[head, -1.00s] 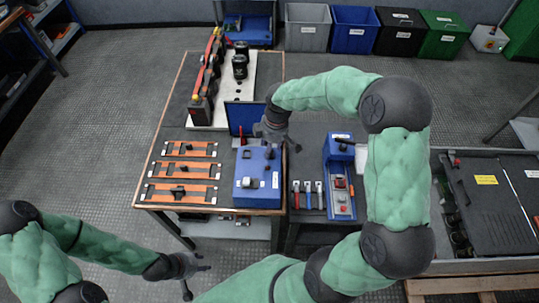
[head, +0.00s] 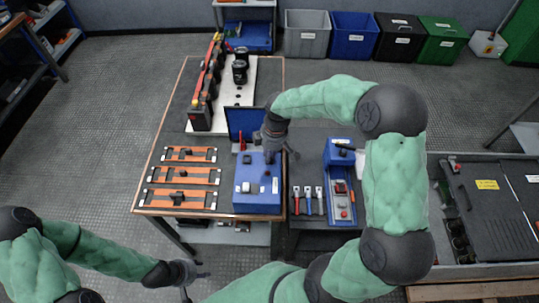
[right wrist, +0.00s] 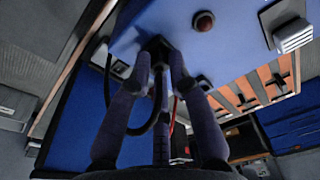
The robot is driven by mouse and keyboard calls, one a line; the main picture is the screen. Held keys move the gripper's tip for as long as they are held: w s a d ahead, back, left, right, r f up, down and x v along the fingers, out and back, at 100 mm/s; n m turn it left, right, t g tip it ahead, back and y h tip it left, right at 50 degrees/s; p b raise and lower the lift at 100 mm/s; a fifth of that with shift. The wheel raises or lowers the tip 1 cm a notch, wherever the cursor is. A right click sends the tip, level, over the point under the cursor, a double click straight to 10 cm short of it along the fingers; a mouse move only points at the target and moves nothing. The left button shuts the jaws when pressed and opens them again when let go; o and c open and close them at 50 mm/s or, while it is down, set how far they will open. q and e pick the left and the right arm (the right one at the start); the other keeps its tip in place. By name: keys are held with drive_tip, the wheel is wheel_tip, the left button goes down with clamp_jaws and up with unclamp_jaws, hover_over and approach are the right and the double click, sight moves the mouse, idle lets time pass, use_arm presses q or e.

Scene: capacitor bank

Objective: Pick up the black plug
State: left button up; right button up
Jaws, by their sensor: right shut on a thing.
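The black plug (right wrist: 157,46) is between the fingertips of my right gripper (right wrist: 162,68) in the right wrist view. That gripper is shut on it, against or just off the face of the blue box (right wrist: 228,22); I cannot tell which. A black cable (right wrist: 128,131) loops beside the fingers. In the head view my right gripper (head: 281,150) is over the back right part of the blue box (head: 257,203), and the plug is not clear there. My left gripper (head: 196,283) is at the lower left, away from the table, with its fingers apart and nothing between them.
Orange bars with black handles (head: 183,176) lie left of the box. An upright blue panel (head: 241,122) stands behind it. A white plate (head: 236,98) with black cylinders is further back. Red and blue tools (head: 307,193) and a blue stand (head: 340,177) are to the right.

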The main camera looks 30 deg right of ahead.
drive_tip(key=shift+r, duration=0.65)
drive_tip(key=s+a+r+p, duration=0.5)
drive_tip(key=s+a+r, duration=0.1)
drive_tip(key=s+r, duration=0.4)
drive_tip(key=shift+s+a+r+p, duration=0.2)
drive_tip(key=shift+a+r+p, duration=0.1)
drive_tip(key=shift+r, duration=0.25)
drive_tip(key=shift+s+a+r, duration=0.25)
drive_tip(key=shift+s+a, duration=0.15)
drive_tip(key=shift+s, duration=0.3)
clamp_jaws()
drive_tip(key=shift+w, duration=0.1)
drive_tip(key=w+d+p, duration=0.2)
drive_tip(key=w+d, duration=0.4)
drive_tip(key=w, duration=0.4)
drive_tip(key=w+d+p, duration=0.2)
drive_tip(key=w+d, duration=0.3)
drive_tip(key=w, duration=0.5)
drive_tip(key=shift+d+f+h+p, duration=0.25)
drive_tip(key=shift+d+h+p, duration=0.1)
drive_tip(key=shift+h+p, duration=0.05)
idle(0.6)
